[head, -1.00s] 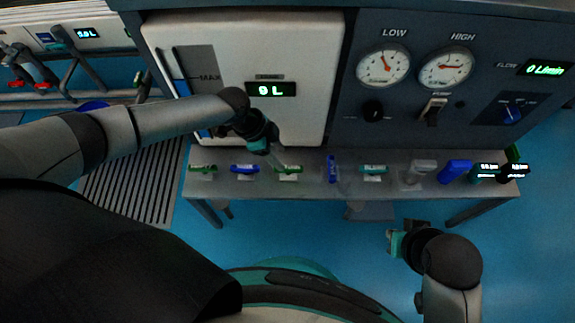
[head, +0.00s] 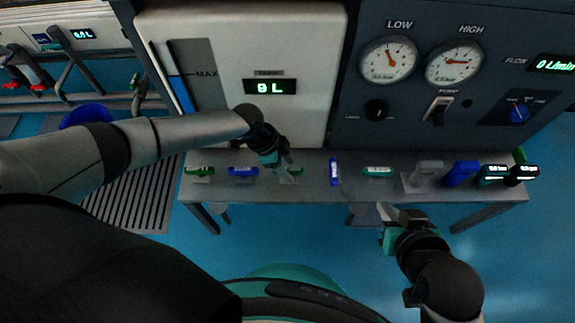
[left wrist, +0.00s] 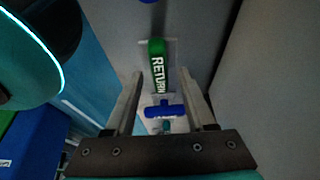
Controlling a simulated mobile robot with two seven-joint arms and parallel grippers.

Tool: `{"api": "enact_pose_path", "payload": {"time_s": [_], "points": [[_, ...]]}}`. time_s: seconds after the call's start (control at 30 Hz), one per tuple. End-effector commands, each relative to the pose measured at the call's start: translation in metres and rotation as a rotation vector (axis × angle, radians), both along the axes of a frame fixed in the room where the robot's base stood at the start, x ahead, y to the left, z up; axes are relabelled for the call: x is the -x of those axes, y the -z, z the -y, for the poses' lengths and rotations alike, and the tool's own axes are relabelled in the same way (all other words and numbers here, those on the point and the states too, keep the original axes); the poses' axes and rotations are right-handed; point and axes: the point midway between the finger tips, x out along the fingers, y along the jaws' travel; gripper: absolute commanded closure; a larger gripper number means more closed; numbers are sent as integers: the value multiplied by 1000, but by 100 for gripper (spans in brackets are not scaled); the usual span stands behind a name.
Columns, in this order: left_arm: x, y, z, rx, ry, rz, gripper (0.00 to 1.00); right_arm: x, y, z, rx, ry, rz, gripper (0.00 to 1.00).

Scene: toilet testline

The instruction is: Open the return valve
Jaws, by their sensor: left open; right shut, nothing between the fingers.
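The return valve has a green handle with white "RETURN" lettering. It shows in the left wrist view (left wrist: 158,65), ahead of and between the finger ends. In the head view the green handle under my left gripper (head: 295,172) is partly hidden by the fingers. My left gripper (head: 282,170) is open, its fingers pointing down at that handle. In the left wrist view my left gripper (left wrist: 160,80) has its two fingers on either side of the handle's line; contact cannot be told. My right gripper (head: 386,218) is shut and empty, in front of the bench's front edge.
On the grey bench (head: 315,190) are a green handle (head: 199,170), blue handle (head: 243,171), upright blue handle (head: 334,170) and teal handle (head: 378,171). A grey handle (head: 428,168) and blue handle (head: 461,172) stand to the right. The tank display (head: 270,87) reads 9 L.

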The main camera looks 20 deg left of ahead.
Motion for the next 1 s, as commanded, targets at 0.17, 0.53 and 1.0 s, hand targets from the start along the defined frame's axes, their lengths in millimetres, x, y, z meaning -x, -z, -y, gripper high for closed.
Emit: {"api": "enact_pose_path", "payload": {"time_s": [0.17,0.53,1.0], "points": [[0,0,0,0,0,0,45,0,0,0,-1,-1,0,100],[0,0,0,0,0,0,84,0,0,0,0,0,-1,100],[0,0,0,0,-1,0,100,0,0,0,1,1,-2,100]]}}
